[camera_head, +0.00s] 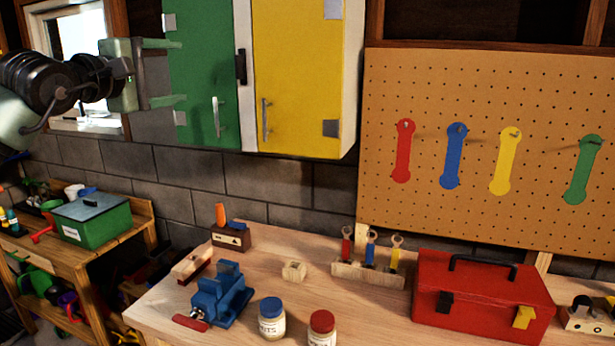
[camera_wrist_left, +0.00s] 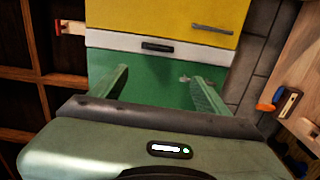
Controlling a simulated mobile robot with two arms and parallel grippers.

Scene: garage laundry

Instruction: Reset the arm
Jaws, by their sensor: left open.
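My left arm comes in from the left in the head view. Its gripper (camera_head: 164,72) is raised in front of the window and the green cabinet door (camera_head: 207,95). The two greenish fingers are apart with nothing between them. In the left wrist view the gripper (camera_wrist_left: 160,88) also shows open and empty, with the green door (camera_wrist_left: 150,75) behind the fingers and the yellow door (camera_wrist_left: 170,20) beyond. I cannot tell whether the fingers touch the door. My right gripper is in neither view.
A green box (camera_head: 92,222) stands on the lower-left shelf.

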